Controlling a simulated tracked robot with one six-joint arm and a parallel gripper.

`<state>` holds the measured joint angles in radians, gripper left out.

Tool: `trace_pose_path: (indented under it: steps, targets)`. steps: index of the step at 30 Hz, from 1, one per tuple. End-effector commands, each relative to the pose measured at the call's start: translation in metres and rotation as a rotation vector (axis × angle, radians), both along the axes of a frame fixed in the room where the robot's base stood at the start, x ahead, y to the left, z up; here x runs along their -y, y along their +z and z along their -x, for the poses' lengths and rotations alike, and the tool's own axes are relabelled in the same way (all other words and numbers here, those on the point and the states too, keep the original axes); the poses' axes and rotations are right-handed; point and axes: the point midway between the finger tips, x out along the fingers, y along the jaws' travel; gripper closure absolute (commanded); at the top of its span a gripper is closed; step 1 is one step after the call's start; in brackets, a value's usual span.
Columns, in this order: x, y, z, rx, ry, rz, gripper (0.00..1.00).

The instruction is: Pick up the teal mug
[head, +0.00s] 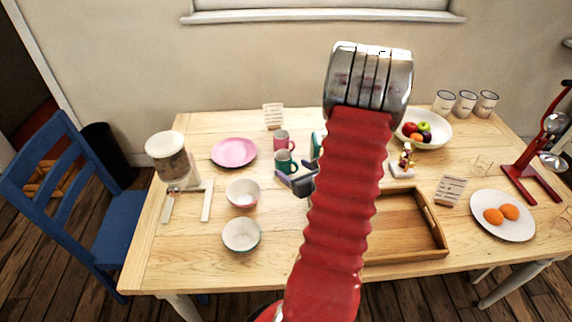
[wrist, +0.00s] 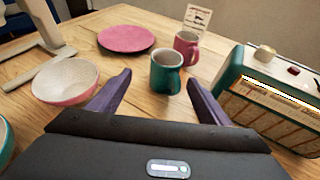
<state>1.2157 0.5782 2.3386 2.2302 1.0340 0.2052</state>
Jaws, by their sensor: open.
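The teal mug (head: 286,162) stands upright on the wooden table, in front of a pink mug (head: 282,140). In the wrist view the teal mug (wrist: 166,72) is straight ahead, beyond the fingertips, with the pink mug (wrist: 187,47) close behind it to the right. My gripper (wrist: 160,82) is open, its two purple fingers apart with nothing between them. In the head view my gripper (head: 296,180) is low over the table just in front of the teal mug, partly hidden by my arm.
A teal radio-like box (wrist: 270,95) stands close on the right. A white-and-pink bowl (wrist: 66,80) is on the left, with a pink plate (wrist: 126,38) behind. A wooden tray (head: 405,225) lies right of my arm. Bare tabletop lies between bowl and teal mug.

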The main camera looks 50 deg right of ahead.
Motion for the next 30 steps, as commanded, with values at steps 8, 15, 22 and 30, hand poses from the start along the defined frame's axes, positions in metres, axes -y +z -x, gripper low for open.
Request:
trace_pose_path:
  steps: [8, 15, 22, 30]
  targets:
    - [0.007, -0.005, 0.007, 0.004, -0.032, -0.012, 0.29]
    - [0.008, -0.007, 0.002, 0.003, -0.029, -0.012, 0.29]
    - [0.018, -0.018, -0.024, 0.003, -0.026, -0.011, 0.29]
    - [0.034, -0.033, -0.058, 0.004, -0.027, -0.012, 0.29]
